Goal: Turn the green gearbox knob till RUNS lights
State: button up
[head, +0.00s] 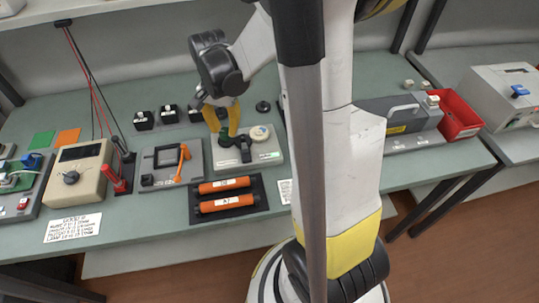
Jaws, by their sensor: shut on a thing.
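The gearbox (276,144) is a light grey box at the middle of the bench in the head view. Its green knob (225,142) sits at the left of its top, largely covered by my fingers. My gripper (227,136) points down from above with its yellow fingers shut on the green knob. A black lever-like part (245,150) stands beside the knob, and a round cream dial (260,133) is to the right. A small pale green patch (270,155) shows at the front right; its text is too small to read, and I cannot tell whether it is lit.
Two orange toner cartridges (225,204) lie in a black tray in front. A grey fixture with an orange handle (178,165) stands to the left, near a beige meter (78,172). A red bin (458,115) is at the right. My arm hides the bench right of the gearbox.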

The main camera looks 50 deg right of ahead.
jog(key=m, duration=0.9)
jog(key=o, duration=1)
